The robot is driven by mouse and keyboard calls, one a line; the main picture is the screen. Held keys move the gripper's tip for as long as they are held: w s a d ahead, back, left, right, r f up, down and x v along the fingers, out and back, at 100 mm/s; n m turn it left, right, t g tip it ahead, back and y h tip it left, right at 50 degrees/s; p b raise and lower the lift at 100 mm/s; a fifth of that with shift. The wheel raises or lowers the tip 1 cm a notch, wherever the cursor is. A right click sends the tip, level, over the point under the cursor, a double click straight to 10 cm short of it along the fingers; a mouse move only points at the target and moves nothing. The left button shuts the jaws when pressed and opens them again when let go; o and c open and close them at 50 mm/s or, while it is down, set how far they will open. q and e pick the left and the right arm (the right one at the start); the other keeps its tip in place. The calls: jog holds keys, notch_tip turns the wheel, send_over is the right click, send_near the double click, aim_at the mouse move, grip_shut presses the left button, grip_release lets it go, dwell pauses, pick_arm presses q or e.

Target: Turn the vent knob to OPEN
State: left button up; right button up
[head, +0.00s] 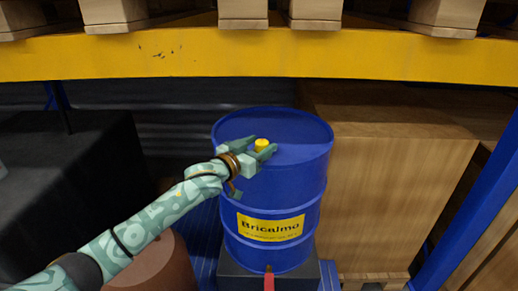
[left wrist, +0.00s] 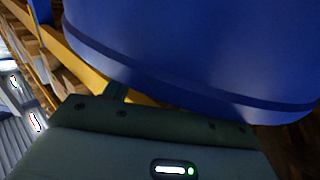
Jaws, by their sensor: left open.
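A blue drum (head: 285,185) with a yellow "Bricalmo" label stands upright in the middle of the head view. A small yellow knob (head: 261,144) sits on its top. My left gripper (head: 262,148) is open at the drum top, with its fingertips close around the knob; I cannot tell whether they touch it. The knob's markings are too small to read. In the left wrist view, the drum's blue side (left wrist: 200,55) fills the upper right above my gripper body, and the knob does not show. My right gripper is out of view.
A yellow shelf beam (head: 200,54) with pallets above crosses behind the drum. A large wooden crate (head: 395,200) stands close on the right, and a blue post (head: 470,205) beyond it. A dark covered block (head: 75,190) is at left. A small red item (head: 269,282) shows at the bottom.

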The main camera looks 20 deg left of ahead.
pick_arm(q)
jog(key=c, duration=1)
